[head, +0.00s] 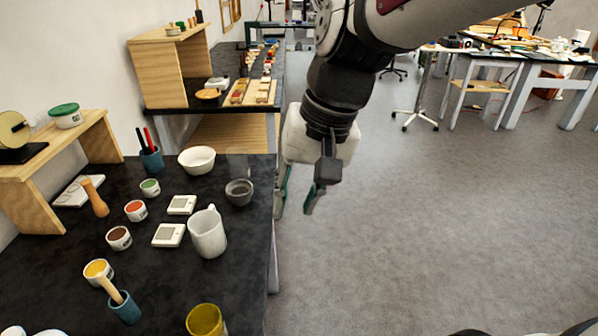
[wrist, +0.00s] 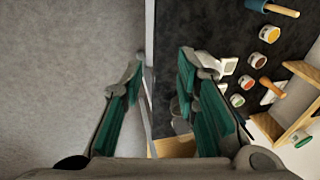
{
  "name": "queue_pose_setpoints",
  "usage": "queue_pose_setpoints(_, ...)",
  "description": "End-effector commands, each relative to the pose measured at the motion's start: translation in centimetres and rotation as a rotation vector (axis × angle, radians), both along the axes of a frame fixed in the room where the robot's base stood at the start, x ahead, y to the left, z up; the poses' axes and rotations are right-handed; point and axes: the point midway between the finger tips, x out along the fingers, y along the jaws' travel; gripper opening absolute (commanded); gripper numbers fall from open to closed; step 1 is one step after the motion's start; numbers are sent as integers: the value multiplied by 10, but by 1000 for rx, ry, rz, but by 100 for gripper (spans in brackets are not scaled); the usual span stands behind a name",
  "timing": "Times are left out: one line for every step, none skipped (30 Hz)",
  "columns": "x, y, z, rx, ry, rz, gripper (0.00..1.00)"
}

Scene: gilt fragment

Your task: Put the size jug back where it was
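The size jug, a white jug (head: 207,233) with a handle, stands upright on the dark table (head: 165,300) in the head view, near its right edge.
A grey bowl (head: 239,192), a white bowl (head: 197,160) and two small white scales (head: 168,235) are near the jug. A yellow cup (head: 205,319) stands in front, with several paint jars to the left. A wooden shelf (head: 40,165) is at the left. Open floor lies right.

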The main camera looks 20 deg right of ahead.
Motion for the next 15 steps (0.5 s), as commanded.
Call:
queue_pose_setpoints(-15, -4, 7, -44, -45, 44, 28)
queue_pose_setpoints(-22, -7, 10, -71, -69, 71, 28)
queue_pose_setpoints(-32, -11, 13, -106, -98, 105, 28)
queue_pose_setpoints(-39, -14, 14, -131, -119, 131, 28)
queue_pose_setpoints(-46, -18, 16, -156, -140, 154, 28)
queue_pose_setpoints(-54, -22, 18, -185, -165, 182, 28)
queue_pose_setpoints(-59, -24, 19, -206, -183, 202, 28)
queue_pose_setpoints(-63, -27, 19, -224, -199, 219, 28)
queue_pose_setpoints(-69, -30, 20, -246, -217, 239, 28)
queue_pose_setpoints(-72, -32, 21, -259, -229, 252, 28)
queue_pose_setpoints(-75, -34, 21, -272, -239, 264, 28)
queue_pose_setpoints(-78, -36, 21, -285, -250, 276, 28)
queue_pose_setpoints(-80, -37, 21, -293, -256, 283, 28)
queue_pose_setpoints(-81, -38, 21, -299, -261, 289, 28)
queue_pose_setpoints(-83, -39, 21, -305, -265, 294, 28)
